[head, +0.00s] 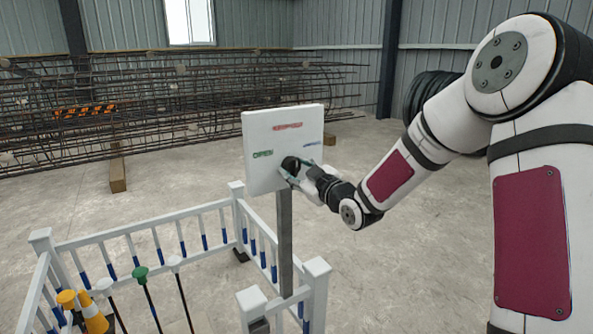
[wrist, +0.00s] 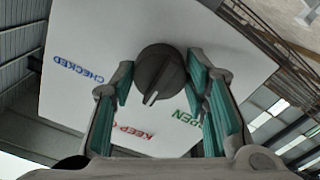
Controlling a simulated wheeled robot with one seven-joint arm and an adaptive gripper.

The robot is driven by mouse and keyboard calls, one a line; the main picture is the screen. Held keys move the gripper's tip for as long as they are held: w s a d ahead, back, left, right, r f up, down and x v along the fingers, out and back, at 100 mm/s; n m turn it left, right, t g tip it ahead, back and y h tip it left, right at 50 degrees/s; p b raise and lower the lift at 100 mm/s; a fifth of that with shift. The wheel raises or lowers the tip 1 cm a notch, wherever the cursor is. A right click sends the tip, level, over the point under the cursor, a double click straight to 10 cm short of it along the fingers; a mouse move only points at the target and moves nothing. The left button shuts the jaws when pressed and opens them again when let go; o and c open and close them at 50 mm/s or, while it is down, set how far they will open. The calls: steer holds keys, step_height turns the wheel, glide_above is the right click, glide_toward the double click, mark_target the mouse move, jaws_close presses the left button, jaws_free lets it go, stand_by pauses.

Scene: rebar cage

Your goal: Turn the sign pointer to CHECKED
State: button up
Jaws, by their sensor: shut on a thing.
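The white sign board (head: 262,135) stands on a grey post, with a red label at the top, a green OPEN at left and a blue label at right. The wrist view shows the board (wrist: 90,35) upside down, with blue CHECKED (wrist: 78,70) at left, red KEEP (wrist: 133,131) below and green OPEN (wrist: 182,120) at right. The dark round pointer knob (wrist: 158,72) has a pale mark aimed down there, towards the red label. My gripper (head: 291,170) is at the board's lower front, its green-padded fingers shut on the knob.
A white fence (head: 145,228) with blue bands surrounds the post's left side. Cones (head: 94,312) and capped rods stand inside it. A long rebar cage (head: 180,95) lies behind. Open concrete floor (head: 420,250) lies to the right of the fence.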

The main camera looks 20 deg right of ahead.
steer(key=m+p, duration=0.2)
steer(key=m, duration=0.3)
steer(key=shift+m, duration=0.3)
steer(key=m+p, duration=0.3)
steer(key=m, duration=0.3)
steer(key=shift+m, duration=0.3)
stand_by(0.4)
steer(key=o, duration=1.1)
steer(key=shift+o, duration=0.2)
steer(key=shift+s, duration=0.1)
steer(key=v, duration=1.2)
